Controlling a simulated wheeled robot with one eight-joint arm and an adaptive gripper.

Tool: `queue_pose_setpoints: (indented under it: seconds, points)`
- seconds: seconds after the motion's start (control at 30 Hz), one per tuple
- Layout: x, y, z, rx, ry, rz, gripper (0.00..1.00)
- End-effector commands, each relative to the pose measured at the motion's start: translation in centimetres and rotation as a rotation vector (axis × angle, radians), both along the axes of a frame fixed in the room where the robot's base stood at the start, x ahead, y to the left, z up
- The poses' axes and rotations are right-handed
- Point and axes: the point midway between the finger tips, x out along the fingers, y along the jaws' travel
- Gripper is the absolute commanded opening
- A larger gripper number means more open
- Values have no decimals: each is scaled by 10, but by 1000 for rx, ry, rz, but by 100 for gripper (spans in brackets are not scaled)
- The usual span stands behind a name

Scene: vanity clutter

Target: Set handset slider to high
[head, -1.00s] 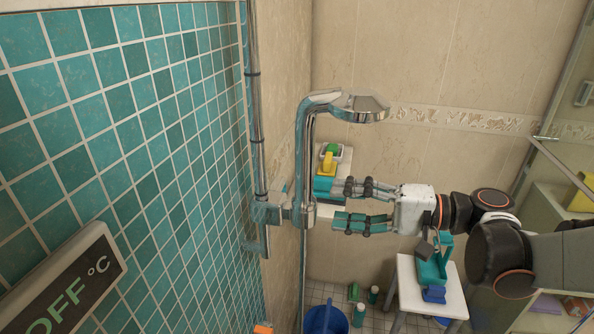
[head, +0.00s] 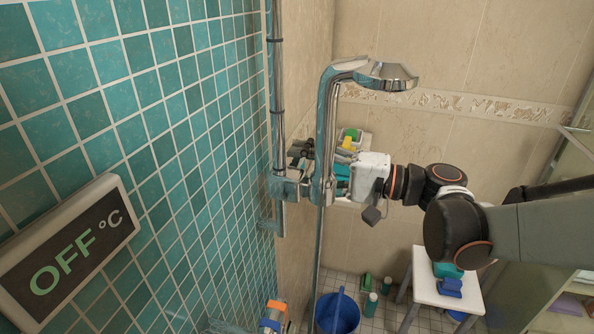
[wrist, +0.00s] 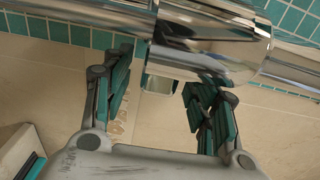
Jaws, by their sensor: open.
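The chrome slider bracket (head: 284,187) sits on the vertical wall rail (head: 277,90) in the head view, low on the part of the rail that shows. The handset (head: 386,76) stands upright in it, its head at the top and its stem passing down in front of my gripper. My gripper (head: 305,158) is open beside the bracket, its fingers partly hidden behind chrome. In the wrist view, the bracket (wrist: 212,42) lies across the top, with a small chrome block (wrist: 172,85) between my spread fingers (wrist: 166,95). I cannot tell whether they touch it.
A display reading OFF °C (head: 68,250) is on the teal tiled wall at left. A shelf with a green-and-yellow item (head: 349,141) is behind my gripper. A blue bucket (head: 337,313), small bottles (head: 370,304) and a white stool (head: 447,294) stand below.

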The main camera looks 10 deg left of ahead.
Motion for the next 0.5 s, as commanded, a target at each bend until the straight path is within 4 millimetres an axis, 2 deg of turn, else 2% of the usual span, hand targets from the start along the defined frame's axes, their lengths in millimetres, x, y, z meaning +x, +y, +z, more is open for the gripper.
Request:
queue_pose_setpoints:
  seconds: [0.2, 0.5]
  points:
    - [1, 16, 0, 0, 0, 1, 53]
    - [1, 18, 0, 0, 0, 0, 53]
